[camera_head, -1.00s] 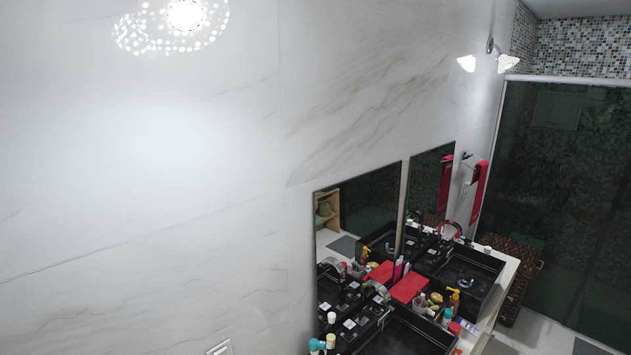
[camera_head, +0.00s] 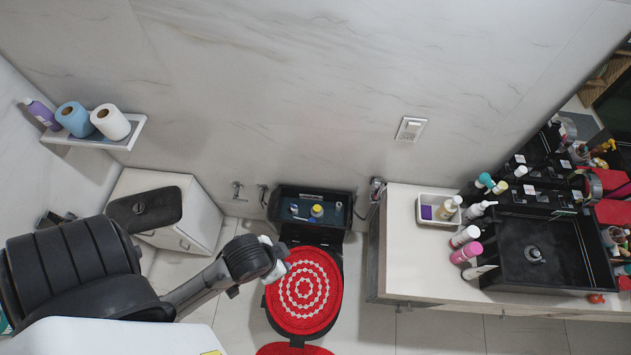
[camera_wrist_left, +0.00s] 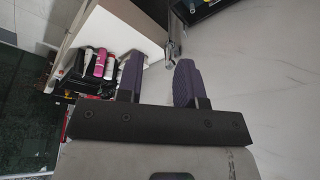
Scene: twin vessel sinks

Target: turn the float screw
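The black toilet tank (camera_head: 343,222) stands open against the wall in the head view. Inside are water and parts, including a yellow-topped piece (camera_head: 317,210). The float screw is too small to make out. My left gripper (camera_head: 281,262) is in front of the tank, over the left edge of the red toilet cover (camera_head: 305,290). In the left wrist view my left gripper (camera_wrist_left: 160,64) has its two dark fingers apart with nothing between them. My right gripper is not in view.
A black lid (camera_head: 145,207) lies on the white cabinet (camera_head: 195,225) left of the toilet. A counter (camera_head: 420,270) with bottles and a black sink (camera_head: 545,255) is to the right. A shelf (camera_head: 95,138) with paper rolls is on the wall at upper left.

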